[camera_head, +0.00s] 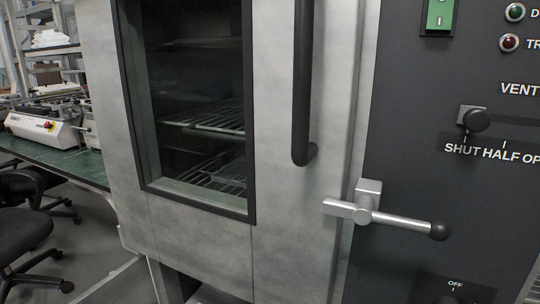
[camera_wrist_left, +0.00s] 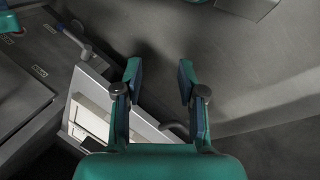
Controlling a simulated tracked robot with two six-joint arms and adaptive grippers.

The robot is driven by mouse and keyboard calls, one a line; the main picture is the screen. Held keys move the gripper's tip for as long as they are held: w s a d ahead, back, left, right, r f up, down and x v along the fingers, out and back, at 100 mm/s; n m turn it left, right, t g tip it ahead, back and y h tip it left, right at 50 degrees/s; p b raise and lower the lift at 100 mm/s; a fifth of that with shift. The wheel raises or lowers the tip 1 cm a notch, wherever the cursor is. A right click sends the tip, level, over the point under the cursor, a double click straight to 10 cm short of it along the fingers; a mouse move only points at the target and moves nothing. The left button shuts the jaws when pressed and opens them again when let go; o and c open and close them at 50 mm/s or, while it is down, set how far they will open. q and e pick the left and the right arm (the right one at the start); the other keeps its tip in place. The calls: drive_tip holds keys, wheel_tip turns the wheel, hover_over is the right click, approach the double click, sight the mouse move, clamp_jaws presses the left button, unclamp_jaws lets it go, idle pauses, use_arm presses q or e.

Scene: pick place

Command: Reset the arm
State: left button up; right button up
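My left gripper (camera_wrist_left: 158,78) shows in the left wrist view. Its two teal and dark fingers stand apart with nothing between them. Neither arm nor gripper shows in the head view, and my right gripper is in neither view. In the head view a grey metal oven door (camera_head: 270,255) fills the middle, shut, with a dark-framed window and wire racks behind it. A silver latch lever with a black ball end (camera_head: 400,218) sticks out to the right, beside a vertical black handle (camera_head: 302,90).
A dark control panel (camera_head: 420,150) with a green switch, lamps and a vent knob (camera_head: 477,120) stands at right. A green-topped bench (camera_head: 50,150) with equipment (camera_head: 45,125) and black chairs (camera_head: 25,225) are at left. In the left wrist view, grey floor (camera_wrist_left: 265,75) lies at right.

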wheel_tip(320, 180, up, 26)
drive_tip(key=p, duration=2.3)
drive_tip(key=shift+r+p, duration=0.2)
drive_tip(key=shift+p, duration=0.1)
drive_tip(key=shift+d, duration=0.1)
